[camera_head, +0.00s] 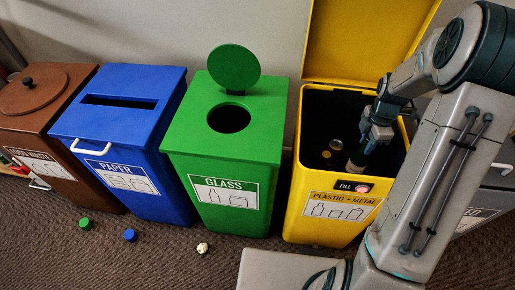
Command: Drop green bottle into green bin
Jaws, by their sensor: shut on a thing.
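The green bin (225,150), labelled GLASS, stands in the middle of the row. Its small round lid (234,68) is tipped up behind a round opening (229,119). My gripper (363,147) points down into the open yellow bin (322,215), to the right of the green bin. It is shut on the green bottle (354,165), of which only a small, dark greenish part shows below the fingers. The rest of the bottle is hidden by the gripper and the dark inside of the bin.
A can (337,145) shows inside the yellow bin, whose lid (368,38) stands open. The blue paper bin (125,150) and brown food-waste bin (45,140) stand at left. A grey bin (480,205) is partly hidden at right. Small green (86,223), blue (130,235) and whitish (202,247) items lie on the floor.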

